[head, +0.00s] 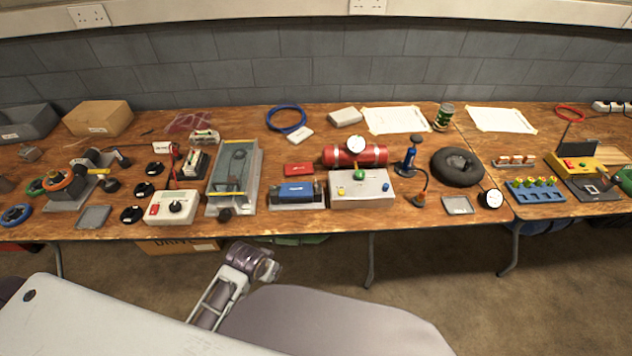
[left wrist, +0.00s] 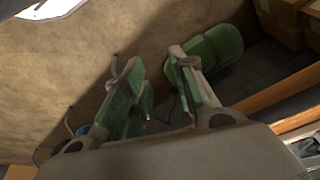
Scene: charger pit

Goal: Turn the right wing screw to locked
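No wing screw is clear enough to name for certain. A light grey box (head: 362,199) at the middle of the table has a green knob (head: 360,175) on top, with a small yellow part (head: 341,191) at its left and a small blue part (head: 386,187) at its right. Left of it, a blue block (head: 297,192) sits in a grey holder (head: 298,206). My left gripper (left wrist: 157,58) shows in the left wrist view with its green-padded fingers apart and nothing between them. My left arm is below the table's front edge in the head view. My right gripper is out of sight.
The long wooden table (head: 330,222) is crowded. A grey tray-like fixture (head: 247,205), a red cylinder (head: 371,156), a small blue-and-black pump-like thing (head: 408,158) and a black ring-shaped cushion (head: 457,180) stand around the grey box. Open carpet (head: 430,270) lies in front.

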